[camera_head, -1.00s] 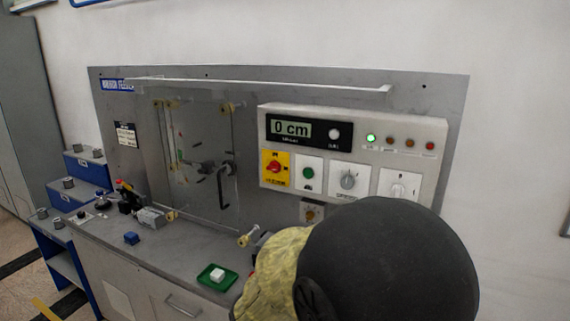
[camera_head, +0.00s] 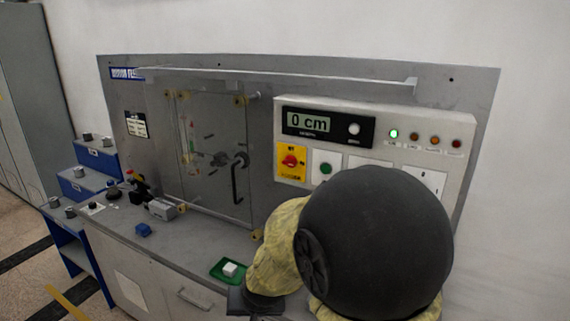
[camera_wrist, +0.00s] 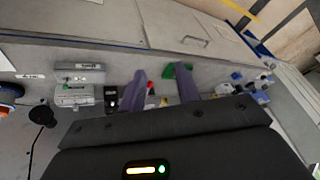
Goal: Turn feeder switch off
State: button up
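The control panel (camera_head: 460,140) on the upright board has a red rotary switch on a yellow plate (camera_head: 292,161), a green button (camera_head: 325,169) and a white plate at the right end (camera_head: 432,180). Their small labels are unreadable, so I cannot tell which is the feeder switch. My arm hides the controls between the green button and the right plate. In the wrist view my gripper (camera_wrist: 160,70) has two purple fingers spread apart with nothing held. It points down over the bench, away from the panel. In the head view my arm mostly hides it.
A blue block (camera_head: 143,230) and small fittings stand further left. A clear door with a black handle (camera_head: 236,180) is left of the panel. The display reads 0 cm; a green lamp (camera_head: 393,134) is lit.

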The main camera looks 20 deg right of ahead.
aim_at(288, 164)
jog(key=w+d+r+m+t+h+p, duration=0.1)
jog(key=w+r+m+t+h+p, duration=0.15)
jog(key=w+r+m, duration=0.4)
jog(key=w+d+r+m+t+h+p, duration=0.1)
jog(key=w+r+m+t, duration=0.25)
jog(key=w, duration=0.55)
jog(key=w+d+r+m+h+p, duration=0.3)
jog(key=d+r+m+h, duration=0.3)
jog(key=m+h, duration=0.5)
notch_tip(288, 164, up, 2)
jog(key=m, duration=0.3)
jog(key=shift+r+m+g, duration=0.15)
jog(key=shift+m+g, duration=0.15)
jog(key=p+x, duration=0.8)
jog(key=x, duration=0.8)
jog(key=shift+w+d, duration=0.25)
jog(key=shift+w+d+p, duration=0.2)
jog(key=shift+d+p, duration=0.05)
jog(key=shift+p, duration=0.1)
